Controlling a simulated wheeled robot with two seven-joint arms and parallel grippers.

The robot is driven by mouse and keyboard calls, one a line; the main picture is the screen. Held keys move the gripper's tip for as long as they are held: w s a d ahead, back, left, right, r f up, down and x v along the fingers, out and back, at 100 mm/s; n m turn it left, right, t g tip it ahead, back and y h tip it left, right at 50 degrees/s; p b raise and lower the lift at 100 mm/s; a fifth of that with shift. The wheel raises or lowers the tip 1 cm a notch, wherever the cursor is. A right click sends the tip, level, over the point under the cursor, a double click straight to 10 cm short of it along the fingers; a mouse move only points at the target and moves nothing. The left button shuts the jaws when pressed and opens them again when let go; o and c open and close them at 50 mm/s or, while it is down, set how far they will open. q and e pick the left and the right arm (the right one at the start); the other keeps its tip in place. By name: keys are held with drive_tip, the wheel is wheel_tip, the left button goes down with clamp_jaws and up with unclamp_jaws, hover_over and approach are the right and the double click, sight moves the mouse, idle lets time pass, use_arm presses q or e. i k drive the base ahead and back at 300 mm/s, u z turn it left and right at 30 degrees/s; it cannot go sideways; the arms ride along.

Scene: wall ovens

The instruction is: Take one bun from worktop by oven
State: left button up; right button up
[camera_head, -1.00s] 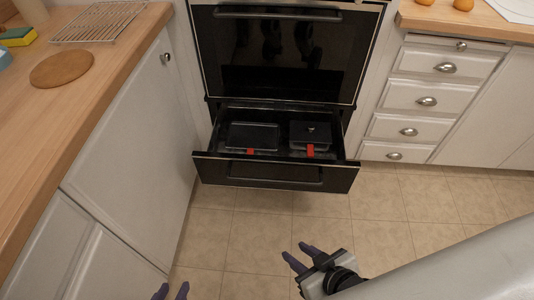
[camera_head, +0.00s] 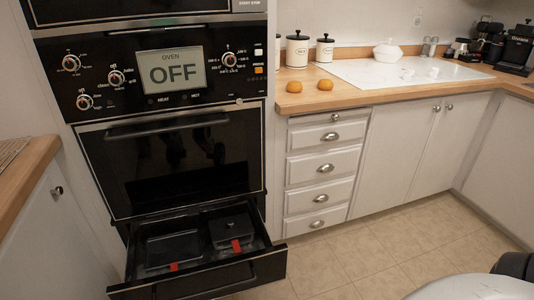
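Two round orange-brown buns sit side by side on the wooden worktop (camera_head: 345,97) to the right of the oven (camera_head: 175,160). My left gripper is not in the picture.
An open drawer (camera_head: 200,278) below the oven juts out, with dark trays and red tabs inside. Canisters (camera_head: 297,51) stand behind the buns. A white hob (camera_head: 385,73) lies to their right. Floor (camera_head: 370,260) before the drawer cabinet is clear.

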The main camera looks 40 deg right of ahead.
sight(326, 85)
drive_tip(key=z, duration=2.45)
drive_tip(key=i, duration=1.5)
drive_tip(key=u, duration=1.3)
